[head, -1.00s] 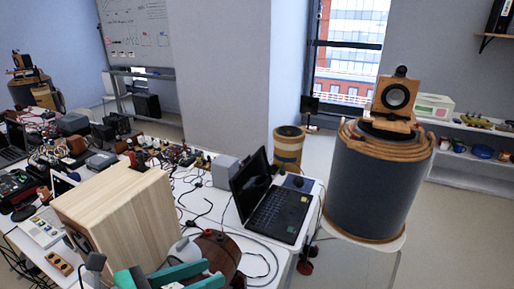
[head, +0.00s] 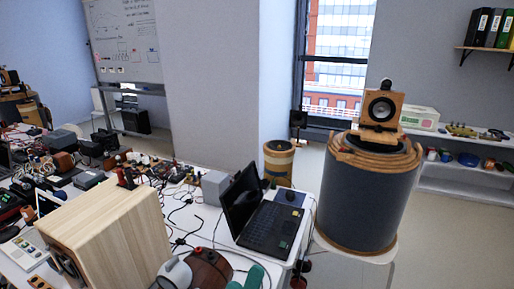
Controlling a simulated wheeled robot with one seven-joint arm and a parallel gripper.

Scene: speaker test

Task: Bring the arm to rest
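A teal part (head: 250,278), which looks like part of my arm or gripper, shows at the bottom edge. It is just right of a brown rounded object (head: 210,268) and in front of the cluttered table. Most of it is cut off by the frame. I cannot see two fingertips, so its opening is unclear, as is whether it holds anything.
The table holds a pale wooden speaker box (head: 110,235), a white-grey rounded object (head: 174,272), an open laptop (head: 268,228), cables and electronics. A large dark drum (head: 365,197) carries a small wooden speaker (head: 381,108). Floor (head: 455,245) is clear at right.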

